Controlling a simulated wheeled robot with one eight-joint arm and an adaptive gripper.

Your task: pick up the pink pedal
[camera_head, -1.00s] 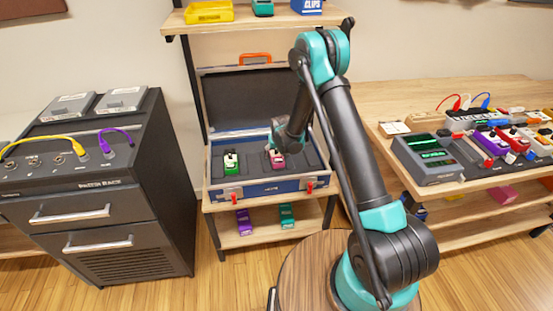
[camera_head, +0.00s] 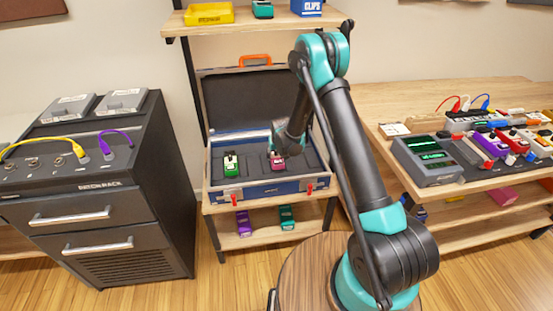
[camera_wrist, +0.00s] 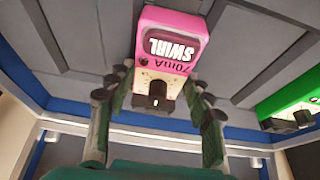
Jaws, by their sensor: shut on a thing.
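The pink pedal (camera_head: 277,162), lettered "SWIRL" on its face (camera_wrist: 172,48), is in the right part of the open blue case (camera_head: 262,191). In the wrist view my gripper (camera_wrist: 157,84) has a finger on each side of the pedal's knob end and is shut on it. In the head view my gripper (camera_head: 278,150) comes down from above and partly hides the pedal. I cannot tell whether the pedal still touches the case's grey insert.
The raised lid (camera_head: 245,100) stands behind. A shelf (camera_head: 240,27) is above. A purple pedal (camera_head: 243,223) and a teal pedal (camera_head: 287,217) lie below.

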